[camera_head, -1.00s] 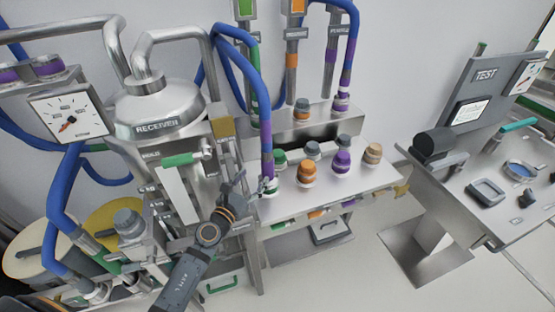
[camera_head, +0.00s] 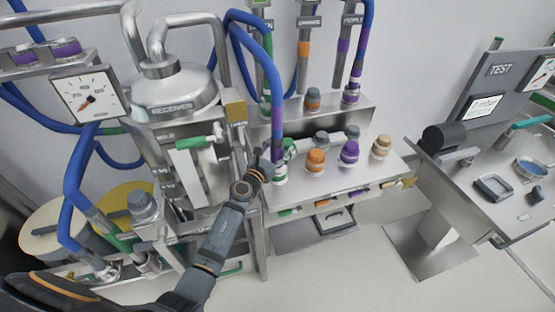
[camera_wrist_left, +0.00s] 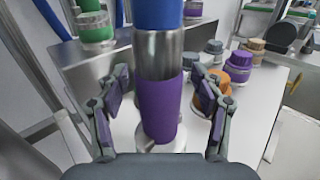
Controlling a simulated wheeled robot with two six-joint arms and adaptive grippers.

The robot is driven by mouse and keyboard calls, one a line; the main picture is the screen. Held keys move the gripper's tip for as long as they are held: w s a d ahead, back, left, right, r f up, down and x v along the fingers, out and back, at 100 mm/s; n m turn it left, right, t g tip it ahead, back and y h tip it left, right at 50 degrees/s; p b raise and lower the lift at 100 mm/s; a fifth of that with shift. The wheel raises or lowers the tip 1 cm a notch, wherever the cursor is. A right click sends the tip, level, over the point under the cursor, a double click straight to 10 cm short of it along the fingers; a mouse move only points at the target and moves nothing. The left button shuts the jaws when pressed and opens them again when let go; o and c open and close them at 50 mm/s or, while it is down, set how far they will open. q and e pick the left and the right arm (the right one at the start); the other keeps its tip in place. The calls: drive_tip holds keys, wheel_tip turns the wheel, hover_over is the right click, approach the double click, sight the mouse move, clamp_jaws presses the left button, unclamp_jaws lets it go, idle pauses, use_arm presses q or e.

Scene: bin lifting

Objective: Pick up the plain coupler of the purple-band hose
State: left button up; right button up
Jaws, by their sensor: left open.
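The blue hose with a purple band (camera_head: 277,125) hangs down at the left end of the steel bench. Its metal lower end stands by a green-ringed fitting (camera_head: 280,178). In the left wrist view the purple band (camera_wrist_left: 160,108) sits below a silver sleeve, and a pale metal part shows under it. My left gripper (camera_head: 267,158) is open at this hose. In the wrist view its fingers (camera_wrist_left: 158,85) stand either side of the hose, with gaps visible. Whether the metal end is plain is hard to tell. My right gripper is not in view.
Orange (camera_head: 314,162), purple (camera_head: 349,152) and tan (camera_head: 381,147) capped fittings stand on the bench to the right. The receiver tank (camera_head: 175,95) and a green-handled valve (camera_head: 200,142) are close on the left. A test table (camera_head: 470,190) stands right.

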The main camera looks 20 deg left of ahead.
use_arm(q)
drive_tip(key=shift+s+a+r, duration=0.1)
drive_tip(key=shift+c, duration=0.8)
drive_tip(key=c, duration=1.2)
clamp_jaws()
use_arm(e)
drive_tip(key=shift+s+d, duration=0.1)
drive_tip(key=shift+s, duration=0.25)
